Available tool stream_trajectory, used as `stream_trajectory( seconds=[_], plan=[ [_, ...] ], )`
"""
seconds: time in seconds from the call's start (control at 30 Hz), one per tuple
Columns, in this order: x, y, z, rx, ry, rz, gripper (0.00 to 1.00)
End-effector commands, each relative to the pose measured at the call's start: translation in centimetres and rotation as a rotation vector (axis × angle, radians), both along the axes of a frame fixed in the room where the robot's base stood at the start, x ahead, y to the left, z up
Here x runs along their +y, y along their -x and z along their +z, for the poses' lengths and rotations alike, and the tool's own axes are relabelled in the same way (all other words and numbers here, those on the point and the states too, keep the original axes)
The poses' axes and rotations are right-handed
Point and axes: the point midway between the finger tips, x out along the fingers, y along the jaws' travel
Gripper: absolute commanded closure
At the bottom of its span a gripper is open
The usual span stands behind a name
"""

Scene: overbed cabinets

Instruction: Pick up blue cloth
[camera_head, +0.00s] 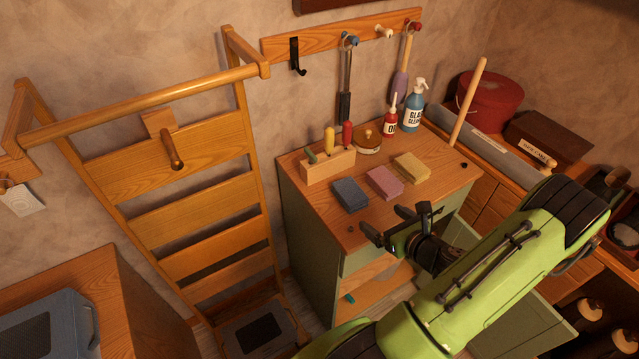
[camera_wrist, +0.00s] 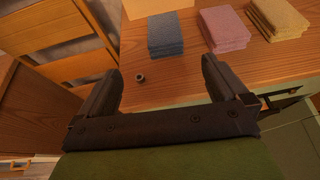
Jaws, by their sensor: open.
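The blue cloth (camera_head: 350,194) is a folded stack on the wooden cabinet top, at its front left. In the wrist view the blue cloth (camera_wrist: 165,35) lies beyond my fingertips, slightly right of the middle. My gripper (camera_head: 396,222) is open and empty, to the right of the blue cloth and nearer the front edge. In the wrist view my gripper (camera_wrist: 160,88) has its fingers apart, with bare cabinet top and a small round dark knob or hole between them. Nothing hides the blue cloth.
A pink cloth (camera_head: 385,182) and a yellow cloth (camera_head: 411,167) lie right of the blue one. A wooden block with colored handles (camera_head: 328,167) stands behind it. A red bottle (camera_head: 390,122) and a blue spray bottle (camera_head: 413,110) stand at the back. A lower cabinet door hangs open.

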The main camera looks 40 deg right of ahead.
Motion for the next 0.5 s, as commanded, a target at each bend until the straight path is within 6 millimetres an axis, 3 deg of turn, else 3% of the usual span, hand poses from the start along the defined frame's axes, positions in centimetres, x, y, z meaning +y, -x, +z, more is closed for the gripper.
stream_trajectory(
  seconds=[0.07,0.33,0.5],
  plan=[
    [-0.2,-0.6,-0.4,-0.003,-0.005,-0.007,0.00],
    [-1.1,-6.7,-3.0,-0.002,-0.001,0.003,0.00],
    [-1.7,-9.2,-4.0,-0.002,-0.001,0.000,0.00]
  ],
)
